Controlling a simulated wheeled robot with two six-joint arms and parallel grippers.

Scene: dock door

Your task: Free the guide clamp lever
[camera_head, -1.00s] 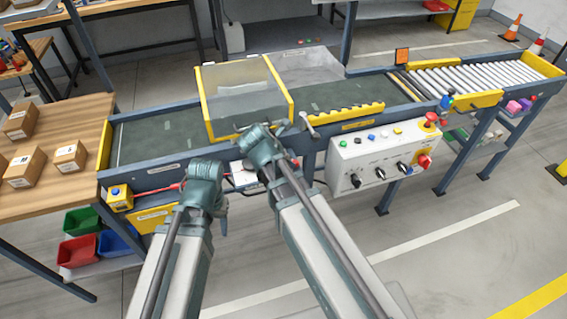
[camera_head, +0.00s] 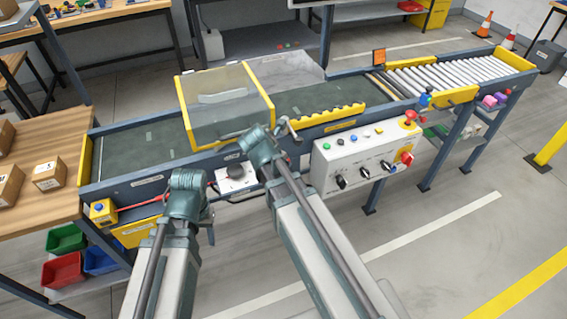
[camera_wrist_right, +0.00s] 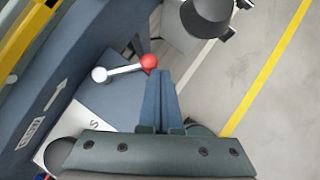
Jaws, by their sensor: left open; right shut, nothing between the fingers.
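A short lever (camera_wrist_right: 125,71) with a pale round hub and a red ball knob shows in the right wrist view, on the conveyor's side. In the head view, a small grey lever (camera_head: 293,127) stands at the conveyor edge, right of the clear yellow-edged guard; it looks like the same one. My right gripper (camera_wrist_right: 160,75) is shut and empty, its fingertips close below the red knob; contact cannot be told. In the head view my right wrist hides its fingers. My left gripper (camera_head: 210,232) is open and empty, pointing down in front of the conveyor.
The control box (camera_head: 365,160) with buttons and knobs stands just right of my right gripper. The clear guard (camera_head: 228,100) covers part of the belt. A white plate with a black knob (camera_head: 235,172) lies between my arms. Cartons stand on the wooden table (camera_head: 60,215) at left.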

